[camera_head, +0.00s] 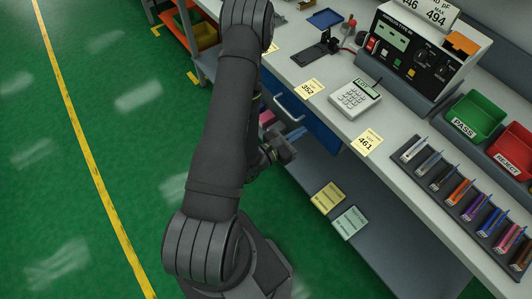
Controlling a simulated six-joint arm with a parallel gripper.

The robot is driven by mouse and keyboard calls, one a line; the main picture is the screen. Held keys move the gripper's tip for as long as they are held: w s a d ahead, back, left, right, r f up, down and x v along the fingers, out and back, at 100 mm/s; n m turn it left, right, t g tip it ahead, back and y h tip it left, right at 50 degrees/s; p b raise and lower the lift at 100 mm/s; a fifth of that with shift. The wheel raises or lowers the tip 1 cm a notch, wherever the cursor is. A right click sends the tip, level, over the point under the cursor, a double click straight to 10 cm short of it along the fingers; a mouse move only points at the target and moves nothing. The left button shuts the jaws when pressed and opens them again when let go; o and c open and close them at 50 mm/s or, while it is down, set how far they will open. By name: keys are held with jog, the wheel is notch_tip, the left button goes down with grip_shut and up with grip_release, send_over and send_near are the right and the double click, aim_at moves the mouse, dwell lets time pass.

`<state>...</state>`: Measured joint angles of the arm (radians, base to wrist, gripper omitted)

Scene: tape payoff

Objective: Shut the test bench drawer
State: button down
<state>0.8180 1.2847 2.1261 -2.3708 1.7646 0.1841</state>
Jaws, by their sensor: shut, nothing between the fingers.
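The test bench (330,125) runs diagonally across the right side, with a blue drawer front (316,124) and a pale bar handle (288,107) under its worktop edge. My arm covers the area left of the drawer, so I cannot tell how far the drawer stands out. A small pink thing (266,118) shows between my arm and the drawer front. My gripper (292,142) is low beside the bench front, below the handle and apart from it. It is shut and empty; its fingertips are small and hard to make out.
On the worktop are a keypad device (355,98), a meter box (418,50), green (474,116) and red (512,150) bins and a rack of several pens. Two cards (328,197) (350,222) lie on the lower shelf. The green floor at left is clear.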

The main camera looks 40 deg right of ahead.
jog(key=a, duration=1.1)
dwell(0.3)
jog(key=shift+d, duration=6.95)
